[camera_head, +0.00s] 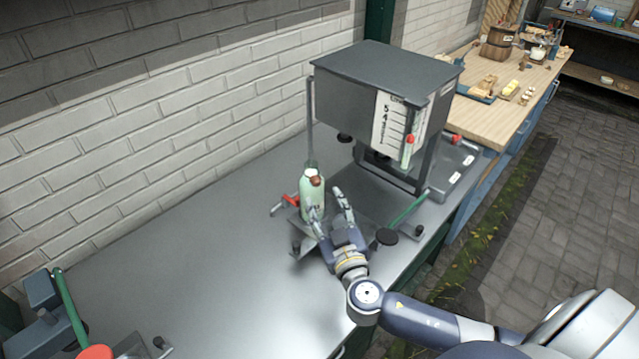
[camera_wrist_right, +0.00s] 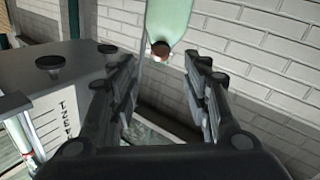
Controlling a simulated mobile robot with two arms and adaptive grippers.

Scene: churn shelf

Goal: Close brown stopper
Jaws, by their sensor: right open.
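A pale green bottle (camera_head: 312,196) stands upright on the metal bench in front of the grey machine. Its brown stopper (camera_head: 316,181) is at the top, beside a white neck. I cannot tell whether the stopper is seated. My right gripper (camera_head: 329,200) is open and empty, its fingers apart close to the bottle. In the right wrist view the picture is inverted: the bottle (camera_wrist_right: 168,18) hangs from the top edge and the brown stopper (camera_wrist_right: 160,51) shows between and beyond the open fingers (camera_wrist_right: 158,62). My left gripper is not in view.
The grey machine (camera_head: 372,85) with a numbered scale and green lever stands just behind. A green-handled device with a red knob (camera_head: 95,352) is at the lower left. The bench's left-middle (camera_head: 210,245) is clear. A brick wall runs behind.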

